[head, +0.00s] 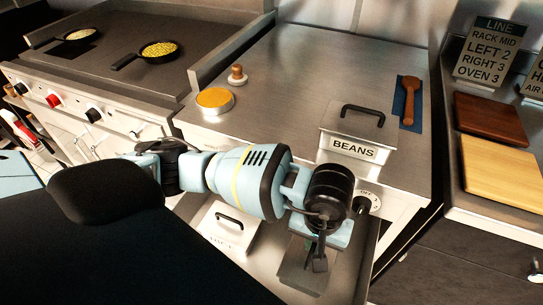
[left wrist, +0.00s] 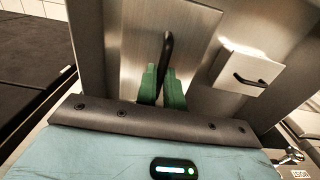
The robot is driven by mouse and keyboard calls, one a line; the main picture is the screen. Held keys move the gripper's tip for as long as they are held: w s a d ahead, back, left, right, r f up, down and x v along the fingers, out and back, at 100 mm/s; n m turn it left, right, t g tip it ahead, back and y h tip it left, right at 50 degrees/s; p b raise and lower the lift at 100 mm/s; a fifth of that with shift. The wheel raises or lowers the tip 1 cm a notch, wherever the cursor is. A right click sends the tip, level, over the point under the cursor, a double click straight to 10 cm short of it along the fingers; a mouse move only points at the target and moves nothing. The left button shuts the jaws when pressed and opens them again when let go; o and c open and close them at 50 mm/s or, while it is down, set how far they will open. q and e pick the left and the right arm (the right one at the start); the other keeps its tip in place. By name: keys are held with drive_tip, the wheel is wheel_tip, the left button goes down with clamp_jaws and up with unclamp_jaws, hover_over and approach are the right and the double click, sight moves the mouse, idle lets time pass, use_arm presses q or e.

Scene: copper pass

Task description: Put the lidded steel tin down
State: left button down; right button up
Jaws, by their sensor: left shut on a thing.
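My left gripper (head: 309,246) reaches down past the counter's front edge. In the left wrist view its green fingers (left wrist: 164,88) are shut on the upright dark handle of a lidded steel tin (left wrist: 196,42). In the head view the held tin (head: 300,277) shows partly below the gripper, over a lower steel surface (head: 345,272). I cannot tell whether its base touches that surface. A second lidded tin (head: 232,232) with a black handle and a half-hidden label stands to its left; it also shows in the left wrist view (left wrist: 245,72). My right gripper is not in view.
On the counter (head: 300,70) above stand a tin labelled BEANS (head: 352,145), a round orange-topped dish (head: 214,100) and a small wooden-knobbed item (head: 237,75). A wooden spoon (head: 409,100) lies on blue cloth. Two pans are on the griddle; boards (head: 500,170) lie right.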

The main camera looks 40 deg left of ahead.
use_arm(q)
drive_tip(key=shift+f, duration=4.85)
drive_tip(key=shift+f, duration=0.1)
drive_tip(key=shift+f+b, duration=0.1)
drive_tip(key=shift+b, duration=0.2)
drive_tip(key=c, duration=1.5)
unclamp_jaws()
wheel_tip(320, 180, up, 12)
drive_tip(key=shift+r+p, duration=0.15)
drive_tip(key=shift+p, duration=0.3)
